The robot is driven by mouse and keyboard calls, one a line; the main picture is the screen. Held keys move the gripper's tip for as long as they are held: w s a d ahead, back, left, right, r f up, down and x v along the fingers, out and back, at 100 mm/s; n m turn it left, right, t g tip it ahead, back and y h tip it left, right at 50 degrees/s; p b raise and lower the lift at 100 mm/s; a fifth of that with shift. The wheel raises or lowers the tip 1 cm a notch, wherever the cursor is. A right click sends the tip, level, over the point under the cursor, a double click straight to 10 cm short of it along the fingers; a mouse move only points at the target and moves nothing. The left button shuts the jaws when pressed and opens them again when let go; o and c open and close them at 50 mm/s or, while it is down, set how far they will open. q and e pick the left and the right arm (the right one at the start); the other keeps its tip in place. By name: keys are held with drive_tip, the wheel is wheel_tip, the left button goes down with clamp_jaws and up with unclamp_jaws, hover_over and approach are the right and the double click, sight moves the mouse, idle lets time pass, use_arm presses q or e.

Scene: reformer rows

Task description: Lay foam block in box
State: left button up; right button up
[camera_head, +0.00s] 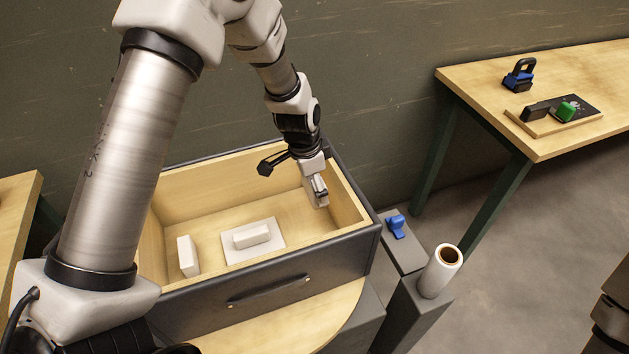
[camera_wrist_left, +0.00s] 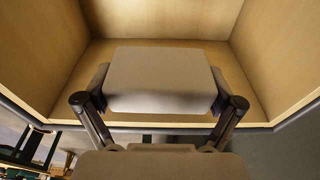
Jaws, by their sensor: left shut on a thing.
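The box (camera_head: 300,279) is an open, drawer-like case with pale wood inside, a dark front and a handle. My left gripper (camera_head: 316,189) is inside its right part, pointing down. It is shut on a pale foam block (camera_head: 322,201). In the left wrist view the foam block (camera_wrist_left: 160,78) sits between both fingers of the left gripper (camera_wrist_left: 160,103), with the wooden walls around it. Whether the block touches the floor of the box, I cannot tell. My right gripper is not in view.
In the box, a white block (camera_head: 188,256) stands at the left, and another white block (camera_head: 252,236) lies on a flat white piece (camera_head: 271,252). A blue item (camera_head: 396,226) and a white roll (camera_head: 440,270) stand right of the box. A wooden table (camera_head: 480,82) is farther right.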

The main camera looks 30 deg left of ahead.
sight(317, 225)
use_arm(q)
drive_tip(key=shift+f+b, duration=4.65)
drive_tip(key=shift+f, duration=1.75)
drive_tip(key=o, duration=0.5)
drive_tip(key=shift+r, duration=0.15)
drive_tip(key=r, duration=0.4)
drive_tip(key=s+r, duration=0.1)
drive_tip(key=r, duration=0.2)
drive_tip(key=a+r, duration=0.1)
drive_tip(key=r, duration=0.3)
drive_tip(key=shift+s+a+r, duration=0.1)
drive_tip(key=shift+s+r, duration=0.05)
drive_tip(key=shift+r, duration=0.2)
